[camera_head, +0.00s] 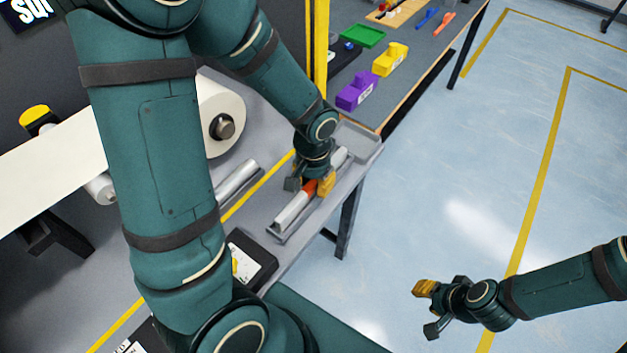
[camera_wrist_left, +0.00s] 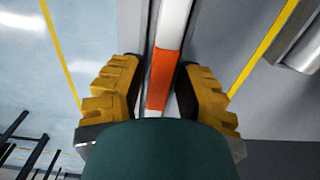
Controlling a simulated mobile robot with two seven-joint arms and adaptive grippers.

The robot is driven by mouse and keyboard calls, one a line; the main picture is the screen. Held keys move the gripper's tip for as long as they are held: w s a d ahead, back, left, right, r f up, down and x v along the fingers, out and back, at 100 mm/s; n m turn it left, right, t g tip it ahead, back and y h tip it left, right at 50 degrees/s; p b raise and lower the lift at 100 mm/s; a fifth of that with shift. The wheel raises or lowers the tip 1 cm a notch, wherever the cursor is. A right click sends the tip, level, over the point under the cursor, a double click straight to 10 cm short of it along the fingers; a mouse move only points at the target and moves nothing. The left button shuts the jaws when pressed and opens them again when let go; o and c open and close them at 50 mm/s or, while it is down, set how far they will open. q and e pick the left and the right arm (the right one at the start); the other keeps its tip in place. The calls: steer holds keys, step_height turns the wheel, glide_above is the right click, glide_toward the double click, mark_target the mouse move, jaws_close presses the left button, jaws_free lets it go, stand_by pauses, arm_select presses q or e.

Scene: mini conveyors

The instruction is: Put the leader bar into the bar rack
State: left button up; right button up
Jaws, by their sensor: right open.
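The leader bar (camera_head: 293,208) is a pale rod with an orange band (camera_wrist_left: 165,78) in its middle. It lies lengthwise near the bench's front edge, in or on a grey channel-like holder (camera_head: 277,238) that looks like the bar rack. Whether it is fully seated is unclear. My left gripper (camera_head: 311,186) is at the orange band, pointing down. In the left wrist view its yellow fingers (camera_wrist_left: 160,75) stand on either side of the band, with gaps visible. My right gripper (camera_head: 427,308) is open and empty over the floor, away from the bench.
A second metal roller (camera_head: 236,183) lies behind the bar, past a yellow line. A large white roll (camera_head: 220,110) stands at the back. A shallow grey tray (camera_head: 358,142) is beyond my left gripper. Purple (camera_head: 357,92) and yellow (camera_head: 390,60) blocks sit on the farther table.

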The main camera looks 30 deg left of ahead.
mark_target(314, 181)
arm_select(q)
steer(key=shift+r, duration=0.1)
steer(key=shift+r, duration=0.2)
step_height(314, 181, up, 12)
steer(key=p, duration=0.4)
steer(key=s+d+f+h, duration=0.1)
steer(key=d+f, duration=0.3)
steer(key=f, duration=0.4)
steer(key=s+d+f+n+t+h, duration=0.1)
steer(key=s+d+f, duration=0.1)
steer(key=d+f, duration=0.3)
steer(key=s+d+f+n+h, duration=0.1)
steer(key=d+f, duration=0.4)
steer(key=f, duration=0.6)
steer(key=shift+s+t+h, duration=0.3)
steer(key=shift+s+h, duration=0.2)
steer(key=shift+d, duration=0.1)
